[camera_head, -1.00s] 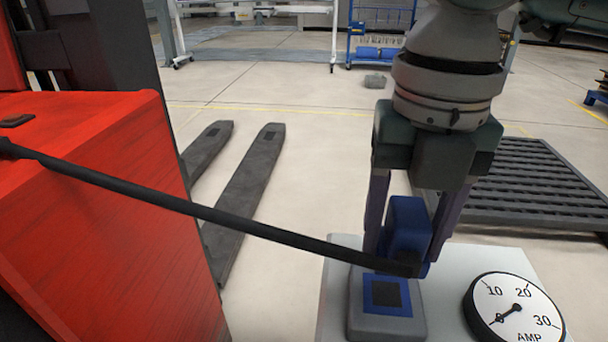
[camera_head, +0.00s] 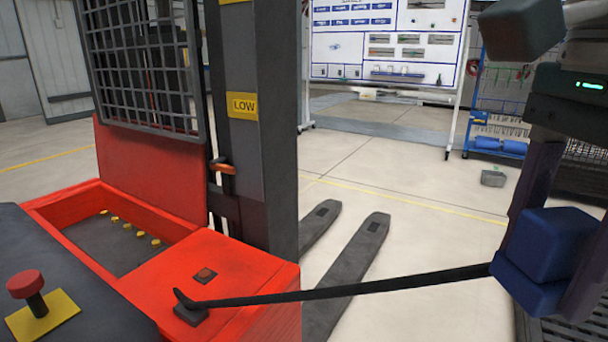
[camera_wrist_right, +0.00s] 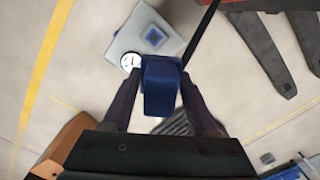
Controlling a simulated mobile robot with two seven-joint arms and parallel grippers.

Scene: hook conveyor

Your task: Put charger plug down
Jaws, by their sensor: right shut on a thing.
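The blue charger plug (camera_head: 548,240) is between the fingers of my right gripper (camera_head: 545,262), at the right edge of the head view. The gripper is shut on it, and the plug hangs in the air. A black cable (camera_head: 390,285) runs from the plug to the red forklift (camera_head: 235,275). The right wrist view shows the plug (camera_wrist_right: 160,85) held between both fingers. Beyond it there, apart from the plug, lies the pale charger box (camera_wrist_right: 128,38) with a blue-framed dark socket (camera_wrist_right: 154,37) and a round gauge (camera_wrist_right: 130,62). My left gripper is not in view.
The forklift's mast (camera_head: 252,130) and cage stand behind its red body. A red knob (camera_head: 25,284) on a yellow plate is at the lower left. Two dark forks (camera_head: 350,270) lie low over the floor. A whiteboard (camera_head: 385,45) and blue rack stand behind.

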